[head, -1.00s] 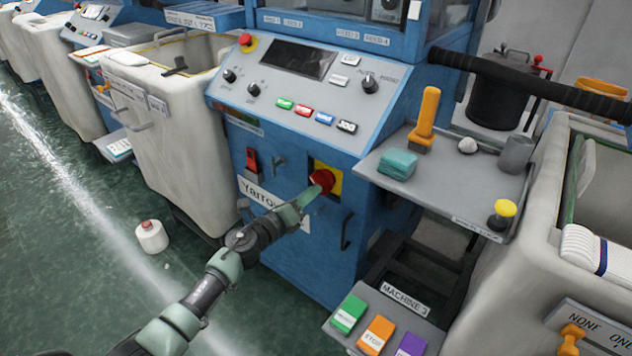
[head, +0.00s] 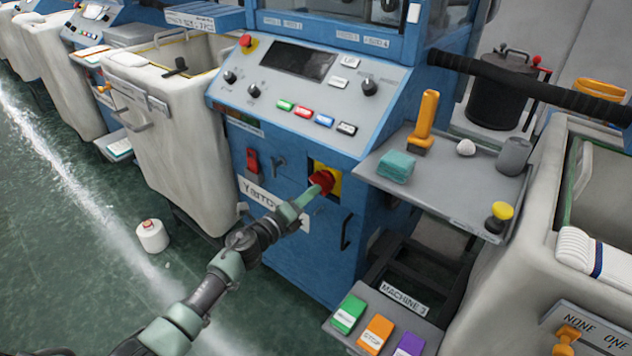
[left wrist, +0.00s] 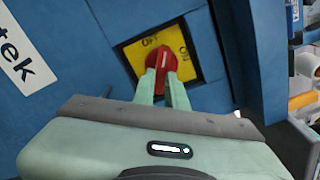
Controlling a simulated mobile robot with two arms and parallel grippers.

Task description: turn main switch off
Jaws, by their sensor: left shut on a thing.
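The main switch is a red rotary knob (head: 322,180) on a yellow plate (head: 335,183), low on the front of the blue machine. In the left wrist view the red knob (left wrist: 163,62) sits on its yellow plate (left wrist: 190,66), which has lettering above and to the right of the knob; one word looks like "OFF". My left gripper (head: 312,190) is shut on the red knob, with one pale green finger on each side of it, as the left wrist view shows (left wrist: 164,80). The knob's white mark points roughly upward in that view. My right gripper is not in view.
A red rocker switch (head: 252,160) and a black handle (head: 346,232) flank the plate.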

